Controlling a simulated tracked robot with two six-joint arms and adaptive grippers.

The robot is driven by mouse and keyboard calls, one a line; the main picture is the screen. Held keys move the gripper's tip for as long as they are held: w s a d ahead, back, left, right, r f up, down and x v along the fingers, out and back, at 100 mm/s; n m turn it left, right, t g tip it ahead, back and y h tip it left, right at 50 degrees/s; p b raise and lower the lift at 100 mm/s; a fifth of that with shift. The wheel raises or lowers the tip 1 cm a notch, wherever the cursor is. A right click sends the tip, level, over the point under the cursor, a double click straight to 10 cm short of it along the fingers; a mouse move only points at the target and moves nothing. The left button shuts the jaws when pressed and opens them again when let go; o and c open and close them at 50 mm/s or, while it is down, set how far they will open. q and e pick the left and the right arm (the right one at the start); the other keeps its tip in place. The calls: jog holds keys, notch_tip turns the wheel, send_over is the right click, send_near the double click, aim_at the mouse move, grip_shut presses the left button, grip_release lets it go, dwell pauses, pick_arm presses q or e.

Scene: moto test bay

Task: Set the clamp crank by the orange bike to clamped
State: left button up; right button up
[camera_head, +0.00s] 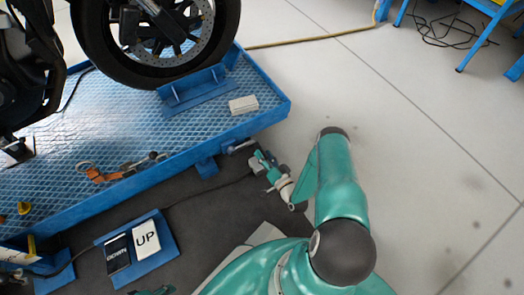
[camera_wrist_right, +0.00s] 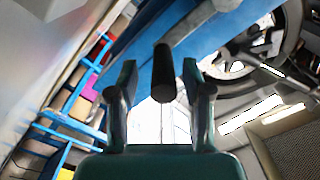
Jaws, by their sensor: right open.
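The clamp crank (camera_head: 240,146) shows as a small grey rod at the near edge of the blue lift, partly hidden by my right gripper. In the right wrist view its dark cylindrical handle (camera_wrist_right: 163,72) stands between the two fingers, with gaps on both sides. My right gripper (camera_head: 262,161) is open around or just short of the handle; I cannot tell the depth. It also shows in the right wrist view (camera_wrist_right: 161,88). The bike's dark front wheel (camera_head: 155,45) stands on the lift; no orange shows on it. A teal part at the bottom edge may be my left gripper (camera_head: 152,291).
The blue lift platform (camera_head: 130,125) carries a pale block (camera_head: 243,104) and small orange-and-grey tools (camera_head: 110,172). An UP/DOWN pedal (camera_head: 147,238) sits on the dark floor mat.

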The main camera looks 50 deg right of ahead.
jog(key=v, duration=0.9)
jog(key=shift+s, duration=0.15)
